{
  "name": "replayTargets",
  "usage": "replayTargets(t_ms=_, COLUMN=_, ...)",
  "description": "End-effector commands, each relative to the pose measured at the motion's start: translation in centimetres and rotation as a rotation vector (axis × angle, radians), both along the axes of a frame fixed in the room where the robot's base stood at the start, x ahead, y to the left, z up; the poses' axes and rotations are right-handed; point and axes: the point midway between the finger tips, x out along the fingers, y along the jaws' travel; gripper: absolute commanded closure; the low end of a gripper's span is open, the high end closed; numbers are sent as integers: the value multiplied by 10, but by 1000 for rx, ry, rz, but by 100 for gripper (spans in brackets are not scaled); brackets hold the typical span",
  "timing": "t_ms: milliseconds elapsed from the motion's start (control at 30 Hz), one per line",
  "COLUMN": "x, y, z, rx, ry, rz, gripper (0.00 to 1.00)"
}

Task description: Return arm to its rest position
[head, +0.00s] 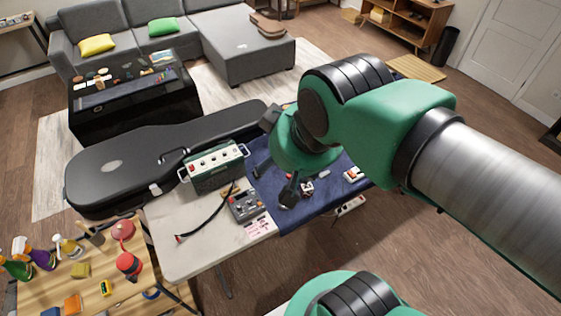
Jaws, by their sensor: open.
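My arm, green and black with a silver link, reaches in from the right side of the head view over the table (190,240). My gripper (272,182) points down below the green wrist, above the blue cloth (318,212). Its dark fingers are small here and partly blend with the items behind them. It is open, and I see nothing held in it. Small items lie on the cloth near the fingertips, including a small dark and white one (307,187). The arm covers the far right part of the table.
A black guitar case (120,165) lies along the table's back. A green amplifier (213,168), a grey pedal (244,205) and a dark cable (205,222) are left of my gripper. A wooden table (60,285) with spray bottles and tools stands front left. Open floor lies right.

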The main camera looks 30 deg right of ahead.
Motion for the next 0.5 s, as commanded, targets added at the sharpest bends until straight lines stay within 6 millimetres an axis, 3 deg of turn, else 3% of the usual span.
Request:
replayTargets(t_ms=300, x=0, y=0, z=-1, rx=0, ry=0, rz=1, gripper=36)
replayTargets(t_ms=500, x=0, y=0, z=-18, rx=0, ry=0, rz=1, gripper=36)
